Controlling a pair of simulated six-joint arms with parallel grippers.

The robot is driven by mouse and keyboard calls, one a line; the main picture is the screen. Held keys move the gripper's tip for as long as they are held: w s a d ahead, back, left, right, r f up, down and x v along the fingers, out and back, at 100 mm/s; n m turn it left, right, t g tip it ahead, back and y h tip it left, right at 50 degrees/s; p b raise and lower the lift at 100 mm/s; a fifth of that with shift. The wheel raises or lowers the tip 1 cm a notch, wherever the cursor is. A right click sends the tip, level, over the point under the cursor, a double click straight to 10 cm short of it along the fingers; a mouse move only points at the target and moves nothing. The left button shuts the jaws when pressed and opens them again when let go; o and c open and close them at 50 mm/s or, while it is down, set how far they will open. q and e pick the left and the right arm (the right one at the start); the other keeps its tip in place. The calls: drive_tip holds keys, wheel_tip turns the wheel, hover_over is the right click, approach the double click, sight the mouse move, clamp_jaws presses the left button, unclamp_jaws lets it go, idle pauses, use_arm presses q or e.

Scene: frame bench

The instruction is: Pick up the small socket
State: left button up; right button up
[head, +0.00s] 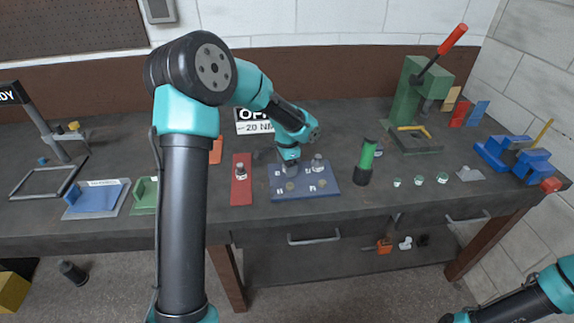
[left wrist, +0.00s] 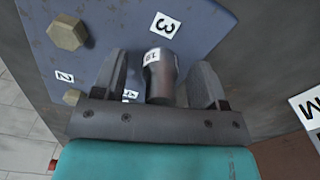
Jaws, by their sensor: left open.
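My left gripper (head: 289,160) reaches down over the left part of the blue numbered plate (head: 332,190). In the left wrist view its two fingers stand apart (left wrist: 160,85) on either side of a grey metal socket (left wrist: 159,78) with a white size label. Another labelled socket (head: 318,162) stands on the plate's right part. A further small labelled piece (head: 240,172) stands on the red tray (head: 241,194). My right gripper is out of view.
Hex bolt heads (left wrist: 67,32) sit on the plate near the fingers. A green-and-black cylinder (head: 366,162) stands right of the plate, then several small green-and-white pieces (head: 420,180). A green press (head: 412,100) stands behind. The front bench edge is close to the plate.

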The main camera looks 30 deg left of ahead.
use_arm(q)
drive_tip(key=shift+c, duration=0.5)
drive_tip(key=c, duration=0.9)
drive_tip(key=shift+r, duration=0.1)
drive_tip(key=shift+r, duration=1.8)
drive_tip(key=s+d, duration=0.2)
drive_tip(key=s, duration=0.2)
drive_tip(key=s+d, duration=0.3)
drive_tip(key=s, duration=0.2)
drive_tip(key=s+d+r, duration=0.1)
drive_tip(key=s+d, duration=0.2)
drive_tip(key=s, duration=0.1)
drive_tip(key=shift+s+d+r, duration=0.1)
drive_tip(key=shift+s+d, duration=0.1)
drive_tip(key=shift+s, duration=0.15)
